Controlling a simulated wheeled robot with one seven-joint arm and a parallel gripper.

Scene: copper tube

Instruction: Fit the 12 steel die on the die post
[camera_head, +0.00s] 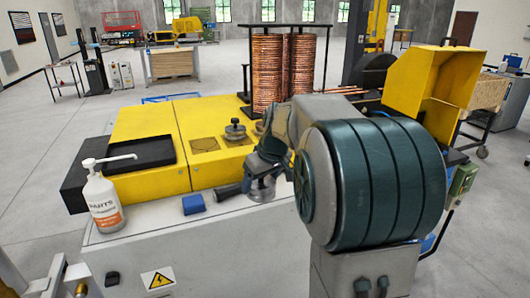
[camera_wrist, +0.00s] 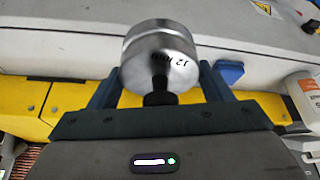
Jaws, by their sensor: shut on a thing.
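The 12 steel die is a shiny round steel piece with dark "12" lettering, clear in the wrist view (camera_wrist: 163,50). My gripper (camera_wrist: 157,80) is shut on it, with one blue finger at each side and a dark knob in front. In the head view my gripper (camera_head: 262,172) holds the die (camera_head: 262,190) above or at the grey front top; whether it touches cannot be told. A round steel piece with a knob (camera_head: 235,131) stands on the yellow machine top behind. I cannot make out a bare die post; my arm hides part of the machine.
A blue block (camera_head: 194,204), a dark handle (camera_head: 228,192) and a white pump bottle (camera_head: 103,200) are on the grey front top. A black tray (camera_head: 140,154) lies on the yellow machine (camera_head: 195,118). Copper coils (camera_head: 268,72) and a raised yellow cover (camera_head: 430,80) stand behind.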

